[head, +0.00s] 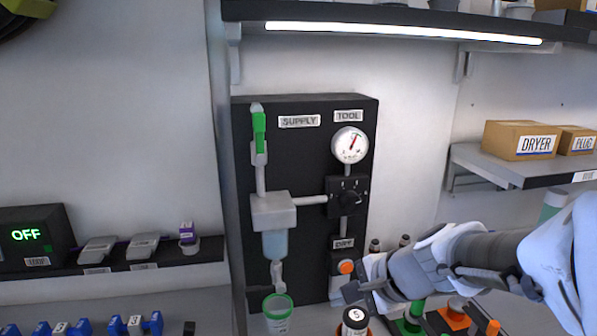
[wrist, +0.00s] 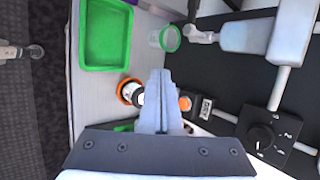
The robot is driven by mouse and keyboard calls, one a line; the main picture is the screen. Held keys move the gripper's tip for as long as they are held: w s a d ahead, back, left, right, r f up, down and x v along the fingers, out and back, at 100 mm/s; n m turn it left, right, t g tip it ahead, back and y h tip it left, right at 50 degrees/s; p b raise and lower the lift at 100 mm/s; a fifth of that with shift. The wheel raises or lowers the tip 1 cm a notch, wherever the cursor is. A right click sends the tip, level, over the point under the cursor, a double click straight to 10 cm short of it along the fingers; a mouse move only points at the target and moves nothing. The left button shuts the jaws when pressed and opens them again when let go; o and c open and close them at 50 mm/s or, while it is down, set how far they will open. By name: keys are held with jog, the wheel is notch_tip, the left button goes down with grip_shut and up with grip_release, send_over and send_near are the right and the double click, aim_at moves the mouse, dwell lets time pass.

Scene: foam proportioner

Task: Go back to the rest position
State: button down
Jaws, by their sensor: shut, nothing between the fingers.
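My gripper (head: 355,289) reaches in from the right in the head view, in front of the lower right part of the black panel (head: 308,150). In the wrist view my gripper (wrist: 154,75) points up the picture, its two fingers together with nothing between them. A white-lidded jar marked 5 (head: 355,316) is just below it in the head view. In the wrist view the jar is partly hidden beside the fingers.
The panel carries a gauge (head: 350,144), a black knob (head: 348,197) and a green lever (head: 258,124). A green-rimmed cup (head: 278,312) stands below the filter bowl (head: 275,244). A green tray (wrist: 105,35) shows in the wrist view. A shelf with boxes (head: 525,141) is at right.

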jog(key=s+d+r+n+h, duration=0.2)
jog(key=s+d+n, duration=0.1)
jog(key=s+n, duration=0.4)
jog(key=s+d+r+n+h+p, duration=0.1)
jog(key=s+d+r+n+h, duration=0.2)
jog(key=s+n, duration=0.4)
jog(key=shift+r+g, duration=0.3)
